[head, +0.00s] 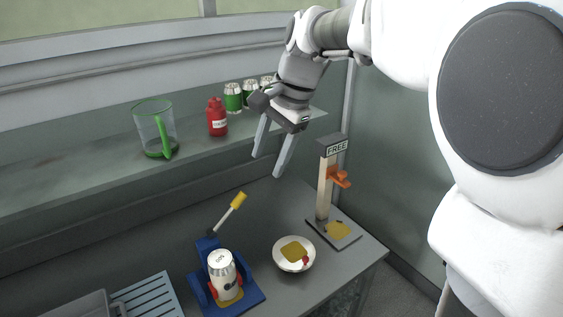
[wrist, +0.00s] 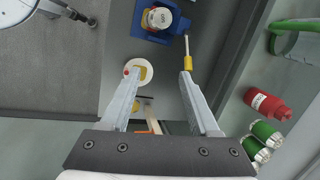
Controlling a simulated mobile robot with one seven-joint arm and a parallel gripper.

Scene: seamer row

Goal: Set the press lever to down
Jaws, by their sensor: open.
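The press lever is a pale rod with a yellow grip (head: 238,200) that rises up and to the right from the blue press (head: 207,246). A white can with a grey lid (head: 221,268) stands in the press. In the wrist view the yellow grip (wrist: 187,63) is near the tip of the right finger, and the blue press (wrist: 152,34) is beyond it at the top. My gripper (head: 265,166) is open and empty, above the counter and up and to the right of the lever, apart from it. It also shows in the wrist view (wrist: 157,80).
A white bowl (head: 279,263) sits right of the press. A stand marked FREE with an orange part (head: 340,177) is further right. On the shelf are a glass jug (head: 152,128), a red bottle (head: 216,118) and green cans (head: 233,98). A slatted rack (head: 150,298) is at lower left.

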